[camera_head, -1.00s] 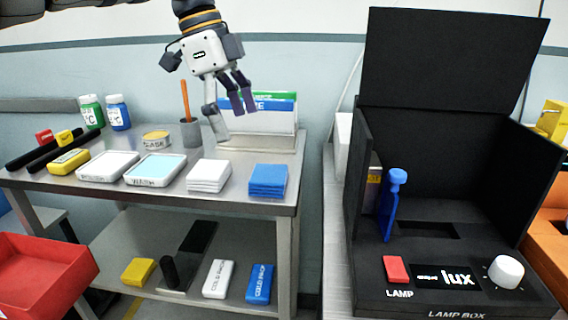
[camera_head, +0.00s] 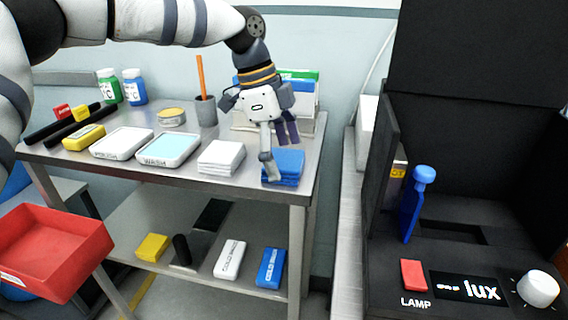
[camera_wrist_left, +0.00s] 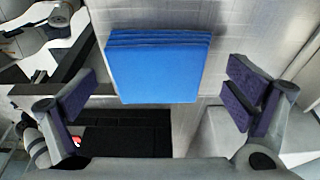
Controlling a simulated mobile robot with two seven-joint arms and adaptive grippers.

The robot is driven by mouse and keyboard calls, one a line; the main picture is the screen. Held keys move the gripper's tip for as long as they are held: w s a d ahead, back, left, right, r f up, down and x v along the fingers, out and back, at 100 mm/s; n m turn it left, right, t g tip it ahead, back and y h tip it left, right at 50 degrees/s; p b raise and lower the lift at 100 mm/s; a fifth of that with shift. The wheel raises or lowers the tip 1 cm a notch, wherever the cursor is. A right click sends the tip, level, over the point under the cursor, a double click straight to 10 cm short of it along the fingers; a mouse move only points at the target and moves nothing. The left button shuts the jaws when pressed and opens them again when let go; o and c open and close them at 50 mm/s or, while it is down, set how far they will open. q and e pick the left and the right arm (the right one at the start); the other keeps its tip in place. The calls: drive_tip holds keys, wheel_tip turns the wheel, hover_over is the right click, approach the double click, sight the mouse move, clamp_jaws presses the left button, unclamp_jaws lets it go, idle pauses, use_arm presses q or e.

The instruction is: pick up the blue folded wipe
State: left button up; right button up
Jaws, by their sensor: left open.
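The blue folded wipe (camera_head: 289,164) is the top of a blue stack at the right front corner of the steel table's upper shelf. In the left wrist view the blue stack (camera_wrist_left: 158,68) lies ahead of and between my open fingers, touching neither. My left gripper (camera_head: 279,150) is open and empty, just above and at the near-left side of the stack, pointing down; it also shows in the left wrist view (camera_wrist_left: 158,108). Its fingers hide part of the stack in the head view. My right gripper is not in view.
A white folded stack (camera_head: 221,157) lies left of the blue one. A wash tray (camera_head: 168,149), a grey cup (camera_head: 205,110) and a white file holder (camera_head: 306,108) share the steel table (camera_head: 200,180). The black lamp box (camera_head: 440,270) stands to the right.

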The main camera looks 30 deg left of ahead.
sight(289, 158)
use_arm(q)
drive_tip(key=c, duration=1)
drive_tip(key=shift+r, duration=0.3)
wheel_tip(289, 158, up, 3)
drive_tip(key=shift+f, duration=0.1)
drive_tip(key=s+d+r, duration=0.1)
drive_tip(key=s+r, duration=0.2)
drive_tip(key=s, duration=0.1)
drive_tip(key=s+d+r+p, duration=0.1)
drive_tip(key=s+r, duration=0.2)
drive_tip(key=s, duration=0.2)
drive_tip(key=s+d+r, duration=0.1)
drive_tip(key=s+r, duration=0.2)
drive_tip(key=s, duration=0.1)
drive_tip(key=shift+s+d+r, duration=0.25)
drive_tip(key=shift+d+r, duration=0.05)
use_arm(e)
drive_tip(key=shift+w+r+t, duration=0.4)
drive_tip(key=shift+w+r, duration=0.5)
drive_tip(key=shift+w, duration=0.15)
use_arm(q)
drive_tip(key=shift+c, duration=0.6)
